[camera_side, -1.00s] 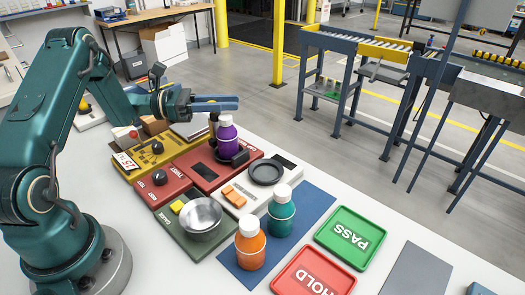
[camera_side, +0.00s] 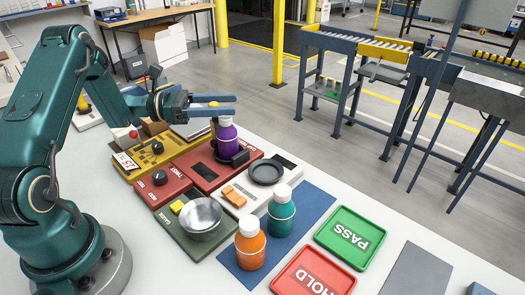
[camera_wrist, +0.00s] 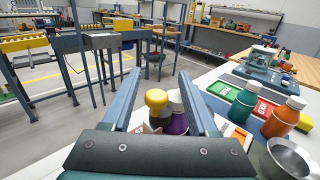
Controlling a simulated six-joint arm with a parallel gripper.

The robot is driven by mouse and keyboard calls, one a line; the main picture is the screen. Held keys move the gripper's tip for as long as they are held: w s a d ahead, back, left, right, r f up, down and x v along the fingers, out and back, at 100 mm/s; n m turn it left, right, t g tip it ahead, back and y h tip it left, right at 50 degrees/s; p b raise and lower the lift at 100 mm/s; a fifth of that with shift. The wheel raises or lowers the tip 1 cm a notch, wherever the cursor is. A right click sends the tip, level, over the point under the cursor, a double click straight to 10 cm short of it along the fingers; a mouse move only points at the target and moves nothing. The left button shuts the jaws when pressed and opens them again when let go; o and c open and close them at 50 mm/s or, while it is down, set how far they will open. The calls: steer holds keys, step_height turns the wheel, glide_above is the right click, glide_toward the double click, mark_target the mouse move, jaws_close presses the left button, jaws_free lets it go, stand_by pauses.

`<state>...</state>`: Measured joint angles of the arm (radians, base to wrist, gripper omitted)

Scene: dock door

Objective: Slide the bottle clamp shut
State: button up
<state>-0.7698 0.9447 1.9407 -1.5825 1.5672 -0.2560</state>
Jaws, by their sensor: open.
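A purple bottle (camera_side: 227,138) with a white cap stands upright in the clamp on a red station (camera_side: 202,169). A dark clamp part (camera_side: 240,158) shows at the bottle's lower right side. A yellow-topped knob (camera_side: 213,105) rises just behind the bottle; the same yellow knob shows in the wrist view (camera_wrist: 156,98), between the fingers, with the purple bottle (camera_wrist: 177,122) behind it to the right. My gripper (camera_side: 236,104) is open and empty, above and behind the bottle and level with the knob's top. I cannot tell how far the clamp is closed.
An orange bottle (camera_side: 251,244) and a teal bottle (camera_side: 281,211) stand on a blue mat (camera_side: 312,199) in front. A metal bowl (camera_side: 202,214), a black round plate (camera_side: 266,172), a green PASS tray (camera_side: 350,237) and a red HOLD tray (camera_side: 314,272) are nearby. Free air lies right of the gripper.

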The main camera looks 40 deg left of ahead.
steer(key=v, duration=0.3)
steer(key=shift+s+a, duration=0.25)
steer(key=shift+s, duration=0.05)
